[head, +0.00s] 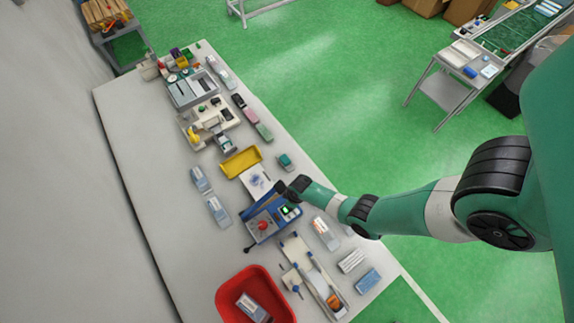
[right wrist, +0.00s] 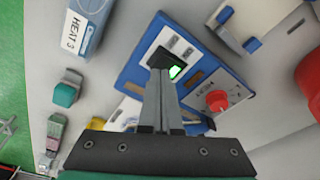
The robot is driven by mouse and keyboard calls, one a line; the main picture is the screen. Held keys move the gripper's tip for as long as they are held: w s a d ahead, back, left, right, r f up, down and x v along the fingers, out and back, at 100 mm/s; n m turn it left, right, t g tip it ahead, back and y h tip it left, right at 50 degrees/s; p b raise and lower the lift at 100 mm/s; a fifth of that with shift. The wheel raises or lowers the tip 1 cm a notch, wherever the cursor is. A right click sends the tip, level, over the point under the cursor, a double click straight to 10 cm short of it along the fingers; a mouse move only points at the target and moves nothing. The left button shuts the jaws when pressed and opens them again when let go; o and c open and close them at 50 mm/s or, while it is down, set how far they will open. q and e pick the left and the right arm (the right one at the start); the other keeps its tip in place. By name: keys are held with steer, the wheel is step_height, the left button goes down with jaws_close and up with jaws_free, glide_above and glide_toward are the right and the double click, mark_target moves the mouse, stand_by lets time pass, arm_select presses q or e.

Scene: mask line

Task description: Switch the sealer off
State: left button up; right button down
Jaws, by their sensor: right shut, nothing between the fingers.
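The sealer (head: 255,235) is a blue machine on the white bench, just below my right gripper (head: 282,188) in the head view. In the right wrist view its blue panel (right wrist: 205,50) carries a black rocker switch (right wrist: 177,71) showing a bright green lit part. A red knob (right wrist: 216,100) sits on the panel beside the word HEAT. My right gripper (right wrist: 160,73) is shut and empty. Its fingertips overlap the edge of the switch in the picture; I cannot tell whether they touch it. My left gripper is not in view.
A yellow tray (head: 241,162) stands behind the sealer and a red bin (head: 226,292) in front. A box marked HEAT 3 (right wrist: 84,28) lies beside the sealer. A jig with blue parts (right wrist: 235,30) is close by. Several small boxes lie along the bench.

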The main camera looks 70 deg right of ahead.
steer(key=shift+f+b, duration=0.95)
steer(key=shift+f, duration=0.05)
stand_by(0.8)
steer(key=shift+r, duration=0.1)
stand_by(0.3)
